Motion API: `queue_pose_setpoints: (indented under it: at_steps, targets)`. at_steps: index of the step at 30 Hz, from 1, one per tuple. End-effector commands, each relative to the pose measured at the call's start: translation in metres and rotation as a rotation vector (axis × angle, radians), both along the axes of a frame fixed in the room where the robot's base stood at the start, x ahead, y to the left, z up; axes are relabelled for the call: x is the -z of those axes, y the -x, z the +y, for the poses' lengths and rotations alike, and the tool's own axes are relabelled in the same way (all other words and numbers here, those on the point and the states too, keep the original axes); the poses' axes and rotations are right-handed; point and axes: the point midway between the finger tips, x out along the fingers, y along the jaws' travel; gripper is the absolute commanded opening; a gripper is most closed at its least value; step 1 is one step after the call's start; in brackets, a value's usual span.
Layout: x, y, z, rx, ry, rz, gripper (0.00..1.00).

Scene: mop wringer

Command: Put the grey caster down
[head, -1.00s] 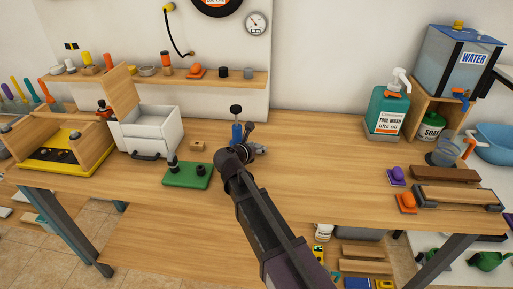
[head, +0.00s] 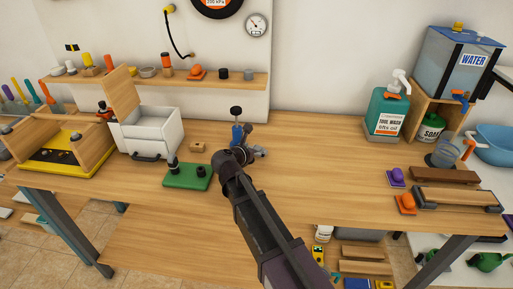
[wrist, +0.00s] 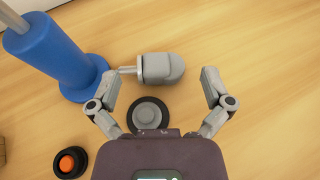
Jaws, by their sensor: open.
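My gripper (wrist: 160,80) is open above the wooden bench, its two fingers spread wide with nothing pinched between them. In the wrist view a grey rounded piece with a thin pin (wrist: 162,68) lies between the fingertips, near a blue post's round foot. A black wheel with a grey hub (wrist: 148,113) sits nearer the palm, between the fingers and partly hidden by my gripper's body. I cannot tell for sure which of these is the grey caster. In the head view my gripper (head: 242,154) is just in front of the blue post (head: 237,133).
A black ring with an orange centre (wrist: 70,162) lies to the lower left in the wrist view. In the head view a green plate with black posts (head: 188,178) and a white box (head: 145,133) stand to the left. The bench to the right is bare up to the soap bottle (head: 388,112).

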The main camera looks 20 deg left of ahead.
Motion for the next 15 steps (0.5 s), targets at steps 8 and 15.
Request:
queue_pose_setpoints:
  at_steps: [8,15]
  targets:
    - [-0.02,0.041,0.007,-0.004,0.001,-0.001,1.0]
    - [-0.034,0.075,0.013,-0.003,0.001,-0.001,1.0]
